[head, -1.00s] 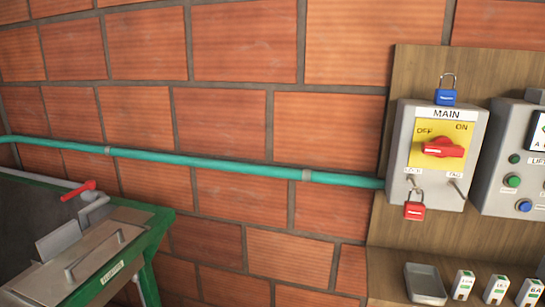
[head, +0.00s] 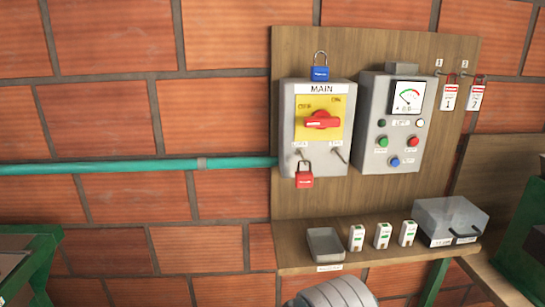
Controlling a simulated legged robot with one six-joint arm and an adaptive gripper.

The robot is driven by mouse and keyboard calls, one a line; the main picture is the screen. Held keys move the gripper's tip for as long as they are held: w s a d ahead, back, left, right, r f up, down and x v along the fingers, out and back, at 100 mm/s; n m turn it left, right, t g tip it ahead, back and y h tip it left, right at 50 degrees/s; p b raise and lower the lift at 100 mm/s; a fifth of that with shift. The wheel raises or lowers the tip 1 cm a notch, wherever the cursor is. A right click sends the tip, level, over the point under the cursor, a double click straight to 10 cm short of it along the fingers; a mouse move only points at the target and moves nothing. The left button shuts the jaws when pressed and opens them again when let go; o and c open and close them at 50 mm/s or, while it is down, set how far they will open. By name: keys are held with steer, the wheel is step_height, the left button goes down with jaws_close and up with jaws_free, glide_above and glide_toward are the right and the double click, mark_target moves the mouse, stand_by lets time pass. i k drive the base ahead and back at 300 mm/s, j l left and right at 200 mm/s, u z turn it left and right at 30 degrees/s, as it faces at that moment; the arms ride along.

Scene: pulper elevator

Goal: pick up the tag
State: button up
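Two white tags with red tops hang side by side from hooks at the upper right of the wooden board. One is tag 1 (head: 449,97) and the other is tag 2 (head: 476,97). The frames do not show which one the task means. The grey MAIN box (head: 300,168) has a red rotary switch (head: 322,120) on a yellow plate, with a blue padlock (head: 320,72) on top. A red padlock (head: 304,179) hangs from its lower left post. The lower right post (head: 339,154) carries nothing. My gripper is not in view.
A control box (head: 373,150) with a gauge and buttons stands between the MAIN box and the tags. A grey ribbed rounded shape (head: 335,293) rises at the bottom edge.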

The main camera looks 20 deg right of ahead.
mark_target(475, 94)
steer(key=z, duration=1.8)
